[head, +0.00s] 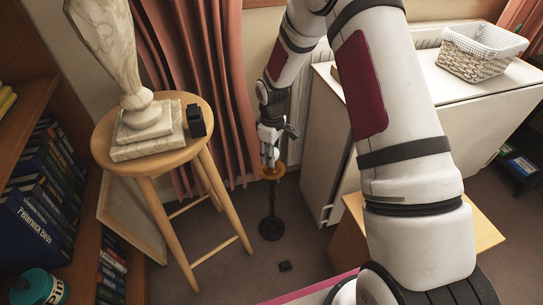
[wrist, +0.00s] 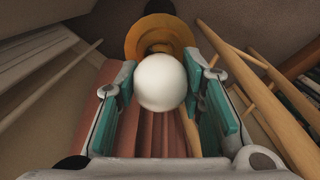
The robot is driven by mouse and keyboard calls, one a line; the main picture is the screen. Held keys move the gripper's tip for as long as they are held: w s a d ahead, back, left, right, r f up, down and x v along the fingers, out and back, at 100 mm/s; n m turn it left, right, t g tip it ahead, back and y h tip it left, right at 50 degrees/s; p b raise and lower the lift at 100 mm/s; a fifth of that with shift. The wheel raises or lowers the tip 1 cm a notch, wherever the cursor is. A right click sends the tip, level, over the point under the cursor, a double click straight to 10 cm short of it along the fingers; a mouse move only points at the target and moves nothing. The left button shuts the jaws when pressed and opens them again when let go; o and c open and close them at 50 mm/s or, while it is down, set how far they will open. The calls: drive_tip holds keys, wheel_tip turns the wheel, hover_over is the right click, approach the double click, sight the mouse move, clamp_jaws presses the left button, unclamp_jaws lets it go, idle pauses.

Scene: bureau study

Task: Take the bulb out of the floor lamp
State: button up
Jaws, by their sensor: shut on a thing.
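The floor lamp has a dark round base (head: 271,229), a thin dark stem and an amber ring-shaped top (head: 272,172). The amber ring (wrist: 145,38) also shows behind the bulb in the wrist view. The round white bulb (wrist: 160,82) is between the teal pads of my gripper (wrist: 163,88), which is shut on it. In the head view my gripper (head: 270,145) points down right above the lamp's top, with a small pale part of the bulb (head: 271,158) showing. The bulb's lower end is hidden, so I cannot tell whether it is still seated in the socket.
A wooden stool (head: 150,158) with a marble vase (head: 112,50) and a small black object (head: 196,120) stands left of the lamp. Pink curtains (head: 200,60) hang behind. A white cabinet (head: 440,95) with a basket (head: 484,52) is right.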

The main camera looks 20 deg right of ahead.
drive_tip(key=shift+r, duration=0.1)
drive_tip(key=shift+r+p, duration=0.35)
drive_tip(key=shift+r, duration=0.05)
drive_tip(key=shift+r+p, duration=0.8)
drive_tip(key=shift+r, duration=0.25)
drive_tip(key=shift+r+p, duration=1.15)
drive_tip(key=shift+r, duration=0.55)
